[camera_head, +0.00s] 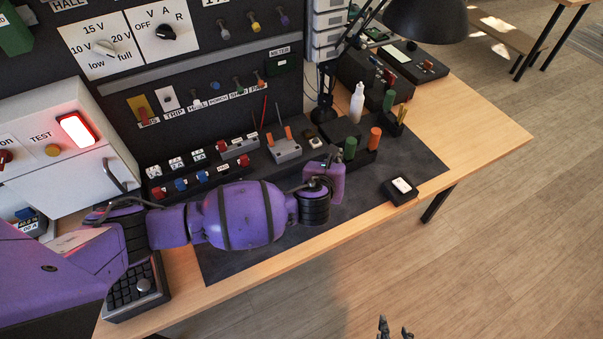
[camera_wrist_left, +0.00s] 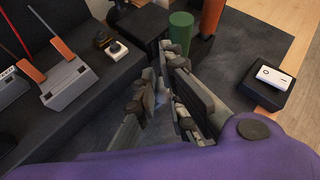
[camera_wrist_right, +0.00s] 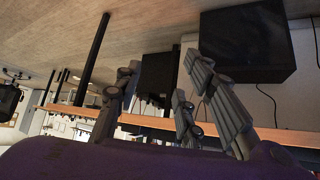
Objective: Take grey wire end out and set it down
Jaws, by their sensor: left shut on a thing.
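My left gripper (camera_wrist_left: 168,85) is above the dark mat. In the left wrist view its fingers are close together around something small and pale grey, too hidden to name surely. In the head view my purple left arm hides its fingers. I cannot clearly make out the grey wire end. A grey lever connector (camera_head: 284,147) with orange levers stands at the back of the mat, apart from the left gripper, and also shows in the left wrist view (camera_wrist_left: 68,82). My right gripper (camera_head: 396,328) is open and empty, off the bench's front edge; its spread fingers show in the right wrist view (camera_wrist_right: 161,72).
A green cylinder (camera_wrist_left: 180,32) and an orange cylinder (camera_head: 375,138) stand beyond the left gripper. A black box with a white switch (camera_head: 401,187) sits near the mat's right edge. A white bottle (camera_head: 357,103) and a lamp (camera_head: 426,18) stand behind. The mat (camera_head: 262,262) is clear in front.

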